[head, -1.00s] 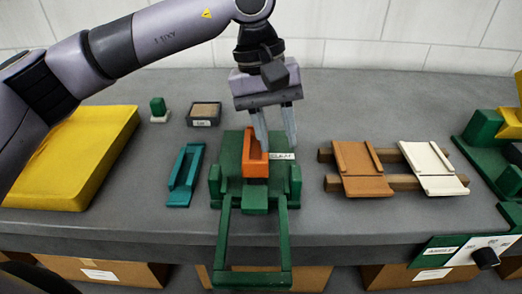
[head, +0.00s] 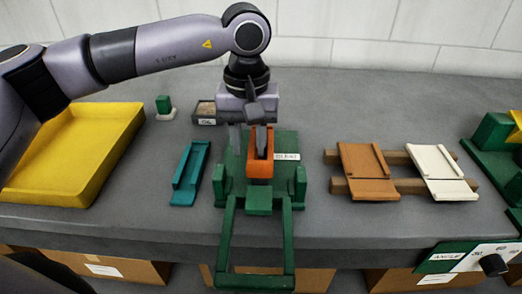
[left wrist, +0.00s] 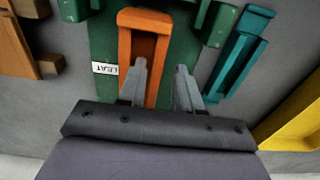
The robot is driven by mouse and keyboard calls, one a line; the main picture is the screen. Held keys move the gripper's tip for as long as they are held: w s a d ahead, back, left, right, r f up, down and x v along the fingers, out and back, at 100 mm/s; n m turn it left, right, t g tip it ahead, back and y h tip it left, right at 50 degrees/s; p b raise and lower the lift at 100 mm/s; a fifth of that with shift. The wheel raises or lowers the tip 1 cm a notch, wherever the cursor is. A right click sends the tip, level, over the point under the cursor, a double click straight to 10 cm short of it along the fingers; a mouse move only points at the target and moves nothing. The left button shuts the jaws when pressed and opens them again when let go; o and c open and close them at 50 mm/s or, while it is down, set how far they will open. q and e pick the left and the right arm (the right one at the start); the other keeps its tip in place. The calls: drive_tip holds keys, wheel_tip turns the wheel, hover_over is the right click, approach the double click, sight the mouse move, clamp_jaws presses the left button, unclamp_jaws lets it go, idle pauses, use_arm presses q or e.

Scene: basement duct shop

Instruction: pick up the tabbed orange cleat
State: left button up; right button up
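The orange cleat (head: 260,168) sits in the green fixture (head: 231,186), which has a green frame handle at the front and a white label. My left gripper (head: 248,140) is open above the fixture, at the cleat's far end. In the left wrist view, the cleat (left wrist: 128,50) shows a raised rim around a darker trough. One finger of the left gripper (left wrist: 162,78) overlaps the cleat and the other is off its right side, so they straddle its right wall in the picture. I cannot tell whether they touch it. My right gripper is not in view.
A teal channel piece (head: 189,175) lies left of the fixture, and a yellow tray (head: 118,160) farther left. A small labelled box (head: 206,112) stands behind. Brown (head: 366,172) and white (head: 440,170) pieces rest on wooden bars at the right. A green-and-yellow machine stands far right.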

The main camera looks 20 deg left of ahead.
use_arm(q)
drive_tip(key=shift+c, duration=0.3)
clamp_jaws()
drive_tip(key=shift+r, duration=0.1)
